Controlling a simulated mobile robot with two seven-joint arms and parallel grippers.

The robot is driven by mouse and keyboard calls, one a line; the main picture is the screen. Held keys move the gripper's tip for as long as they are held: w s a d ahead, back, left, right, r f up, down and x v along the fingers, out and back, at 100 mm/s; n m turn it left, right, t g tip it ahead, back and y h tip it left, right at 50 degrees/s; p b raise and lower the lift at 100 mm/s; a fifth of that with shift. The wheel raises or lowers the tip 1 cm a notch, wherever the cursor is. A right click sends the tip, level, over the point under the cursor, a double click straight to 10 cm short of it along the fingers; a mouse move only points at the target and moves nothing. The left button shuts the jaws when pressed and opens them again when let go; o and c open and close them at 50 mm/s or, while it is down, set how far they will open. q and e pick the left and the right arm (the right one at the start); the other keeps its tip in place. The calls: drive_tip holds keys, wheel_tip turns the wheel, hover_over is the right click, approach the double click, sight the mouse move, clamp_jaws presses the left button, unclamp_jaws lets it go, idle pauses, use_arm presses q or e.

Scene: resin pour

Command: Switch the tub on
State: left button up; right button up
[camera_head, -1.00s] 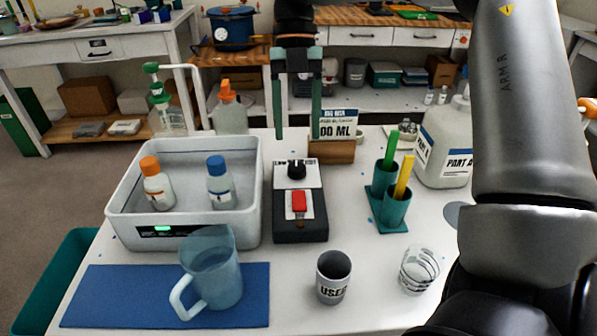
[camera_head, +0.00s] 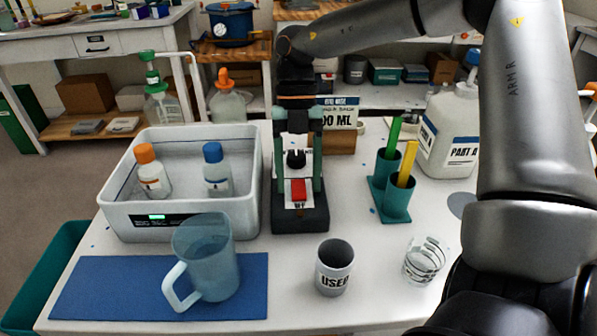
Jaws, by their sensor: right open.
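The white tub (camera_head: 246,215) stands on the left of the table, with a small green-lit display on its front. Inside it stand an orange-capped bottle (camera_head: 151,178) and a blue-capped bottle (camera_head: 216,178). A dark control box (camera_head: 300,222) stands right of the tub, with a black knob (camera_head: 296,160) and a red switch (camera_head: 298,189) on its pale face. My right gripper (camera_head: 299,187) is open above the box. Its green fingers straddle the knob and switch in the picture; I cannot tell if they touch the box. My left gripper is not in view.
A clear jug (camera_head: 207,262) stands on a blue mat (camera_head: 110,290) in front of the tub. A grey "USED" cup (camera_head: 333,268) and a glass (camera_head: 425,260) stand at front right. Teal holders (camera_head: 396,200) with green and yellow sticks and a Part A jug (camera_head: 449,145) are right.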

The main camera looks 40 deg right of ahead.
clamp_jaws()
idle(0.6)
